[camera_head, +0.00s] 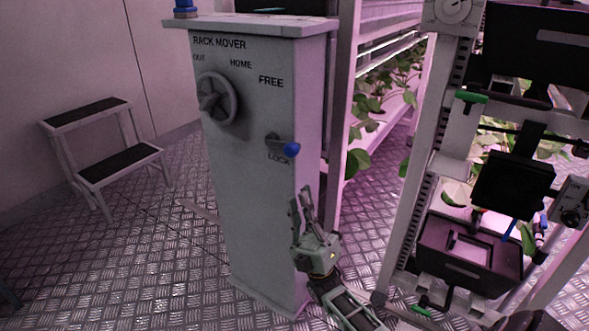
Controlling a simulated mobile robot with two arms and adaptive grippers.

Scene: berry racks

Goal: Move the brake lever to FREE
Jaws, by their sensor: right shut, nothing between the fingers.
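The brake lever (283,145) is on the front of the grey rack mover cabinet (245,190). Its blue knob (292,150) points right and slightly down, just above the word LOCK. The word FREE (271,82) is printed higher up on the same face. My right gripper (300,196) is below the lever, in front of the cabinet's right edge, with its fingers pointing up. It is shut and empty, apart from the knob. My left gripper does not show.
A round handwheel (217,98) sticks out at the cabinet's upper left, under OUT and HOME. A two-step stool (105,150) stands at the left. Plant racks (385,85) stand behind on the right. A metal frame with dark boxes (470,250) fills the right side.

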